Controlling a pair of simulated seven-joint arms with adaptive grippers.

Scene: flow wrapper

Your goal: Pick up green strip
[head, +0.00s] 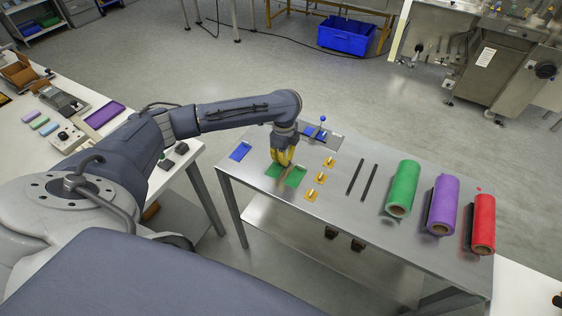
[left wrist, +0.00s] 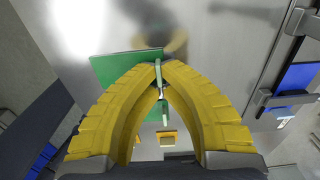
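Flat green material (head: 295,177) lies on the metal table in the head view, with a second green part (head: 272,170) beside it to the left. In the left wrist view the green strip (left wrist: 115,70) spreads left of the fingertips, and a narrow green edge shows between them. My left gripper (head: 284,163) points down at the green pieces with its yellow fingers. Its fingertips (left wrist: 161,68) are drawn together around the thin green edge. The fingers partly hide the strip, and any lift off the table is hard to judge. My right gripper is not in view.
Small orange-yellow pieces (head: 320,177) lie to the right of the gripper. A blue sheet (head: 240,151) lies to the left, and a blue-knobbed fixture (head: 322,120) stands behind. Two dark bars (head: 355,176) and green (head: 403,186), purple (head: 441,203) and red (head: 483,222) rolls lie further right.

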